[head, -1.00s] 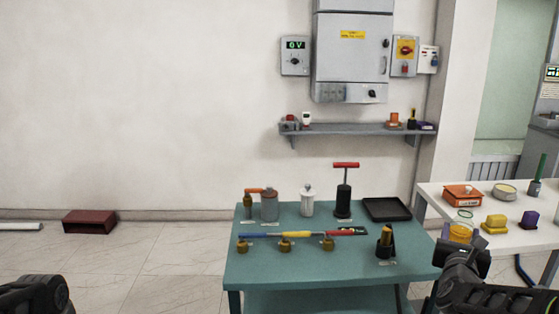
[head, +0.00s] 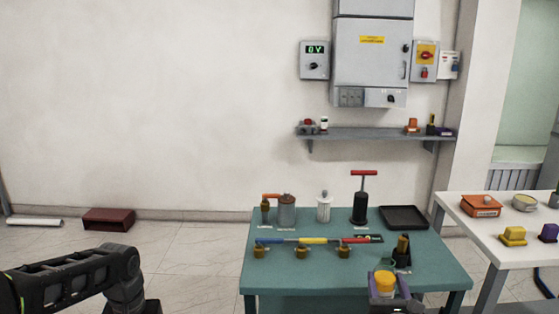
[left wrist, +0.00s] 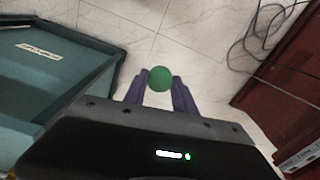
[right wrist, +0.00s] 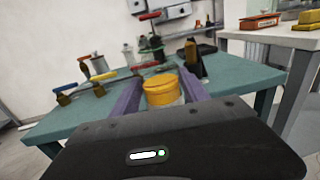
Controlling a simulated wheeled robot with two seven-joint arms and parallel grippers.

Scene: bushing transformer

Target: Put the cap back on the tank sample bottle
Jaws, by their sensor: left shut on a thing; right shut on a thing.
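The bottle also shows in the right wrist view (right wrist: 160,90) between the purple fingers. The green round cap (left wrist: 160,79) is held between the fingers of my left gripper (left wrist: 159,90), above the tiled floor beside a teal table. In the head view my left arm shows at lower left, but its fingers and the cap cannot be made out. Cap and bottle are well apart.
A white table (head: 462,212) stands at right. A red box (head: 108,219) lies on the floor.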

